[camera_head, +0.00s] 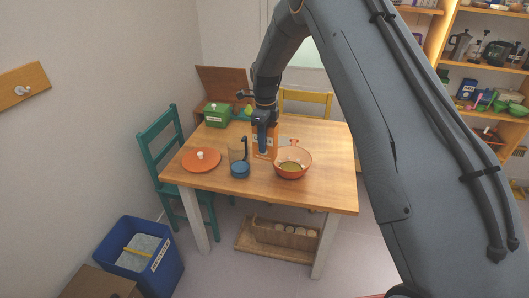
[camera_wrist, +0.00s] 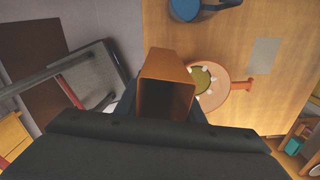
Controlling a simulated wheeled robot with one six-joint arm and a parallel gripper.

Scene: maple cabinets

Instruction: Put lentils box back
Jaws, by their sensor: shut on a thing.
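An orange box (camera_head: 272,147), which I take for the lentils box, is held at the table. Its label is too small to read. My gripper (camera_head: 264,136) is shut on it from above. In the wrist view the box (camera_wrist: 166,66) sits between my fingers, with its dark open end facing the camera. I cannot tell whether its bottom touches the table (camera_head: 325,175). The orange pan (camera_head: 293,172) with yellowish-green contents stands just right of it; the pan also shows in the wrist view (camera_wrist: 219,92).
A clear jug with a blue base (camera_head: 240,169) stands just left of the box. Stocked shelves (camera_head: 485,67) are at the right. The table's front right is clear.

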